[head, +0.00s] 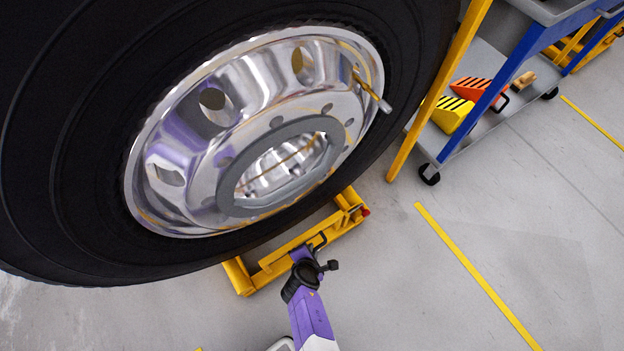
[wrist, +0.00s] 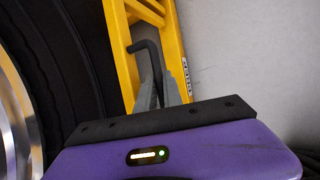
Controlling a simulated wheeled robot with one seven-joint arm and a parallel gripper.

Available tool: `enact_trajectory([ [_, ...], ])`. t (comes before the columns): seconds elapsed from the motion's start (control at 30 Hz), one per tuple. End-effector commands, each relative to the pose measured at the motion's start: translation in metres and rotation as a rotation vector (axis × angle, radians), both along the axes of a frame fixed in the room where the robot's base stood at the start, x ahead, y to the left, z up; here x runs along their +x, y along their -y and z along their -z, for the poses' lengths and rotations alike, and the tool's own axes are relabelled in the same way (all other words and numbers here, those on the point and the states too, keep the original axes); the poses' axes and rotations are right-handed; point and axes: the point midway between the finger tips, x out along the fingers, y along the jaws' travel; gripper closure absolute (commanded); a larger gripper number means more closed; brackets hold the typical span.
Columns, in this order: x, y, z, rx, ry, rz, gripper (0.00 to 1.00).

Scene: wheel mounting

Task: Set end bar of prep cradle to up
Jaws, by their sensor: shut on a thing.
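The yellow prep cradle (head: 272,268) stands low on the floor under the big wheel. A black bent handle (head: 320,239) rises by its near bar, and I take that bar for the end bar. In the wrist view the handle (wrist: 148,47) comes up between my grey fingers and bends left at its top, against the yellow frame (wrist: 124,70). My gripper (head: 307,250) is shut on this handle; its fingers (wrist: 162,88) point toward the cradle. The handle's lower part is hidden by the fingers. Whether the bar is up or down I cannot tell.
A large black tyre (head: 75,150) with a shiny rim (head: 215,155) hangs over the cradle and fills the upper left. A yellow post (head: 437,90) and a blue-grey cart (head: 483,108) with chocks stand at right. The floor at lower right is clear.

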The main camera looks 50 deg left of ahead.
Motion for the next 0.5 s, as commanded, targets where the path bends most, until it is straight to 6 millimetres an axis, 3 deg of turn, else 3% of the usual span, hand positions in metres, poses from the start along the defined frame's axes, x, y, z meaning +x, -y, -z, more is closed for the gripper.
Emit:
enact_trajectory([
  [0.27,0.0004,-0.006,-0.0032,0.012,0.002,-0.006,1.0],
  [0.3,0.0003,-0.0061,-0.0033,0.012,0.002,-0.006,0.81],
  [0.37,0.0004,-0.0056,-0.003,0.011,0.002,-0.005,0.7],
  [0.5,0.0005,-0.0048,-0.0027,0.01,0.002,-0.004,0.68],
])
